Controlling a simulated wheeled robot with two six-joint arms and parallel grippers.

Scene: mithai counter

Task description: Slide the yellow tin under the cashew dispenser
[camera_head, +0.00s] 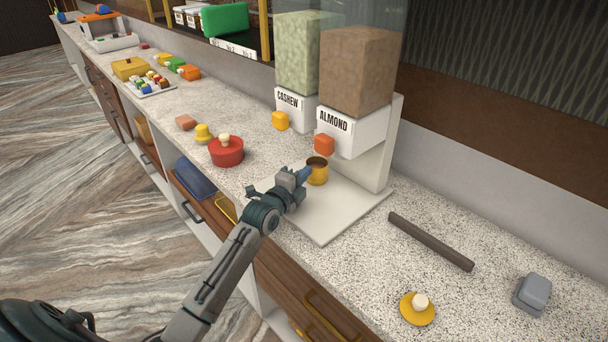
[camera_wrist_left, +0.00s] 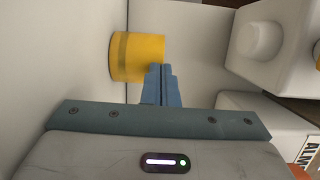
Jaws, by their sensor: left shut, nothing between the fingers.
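The yellow tin (camera_head: 317,171) stands upright and open-topped on the white base plate (camera_head: 322,228) of the dispensers. It also shows in the left wrist view (camera_wrist_left: 138,57). My left gripper (camera_head: 305,174) is shut and empty. Its fingertips (camera_wrist_left: 161,72) are right beside the tin, at or very near its wall; I cannot tell if they touch. The cashew dispenser (camera_head: 292,100) with its yellow knob (camera_head: 281,121) is left of the almond dispenser (camera_head: 346,131), which has an orange knob (camera_head: 324,145). The tin is below the front of the two dispensers. My right gripper is not in view.
A red lidded pot (camera_head: 226,152), a yellow knobbed piece (camera_head: 203,133) and a brown block (camera_head: 185,122) stand left on the counter. A dark bar (camera_head: 430,241), a yellow lid (camera_head: 417,309) and a grey block (camera_head: 532,294) lie to the right. The plate's front is clear.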

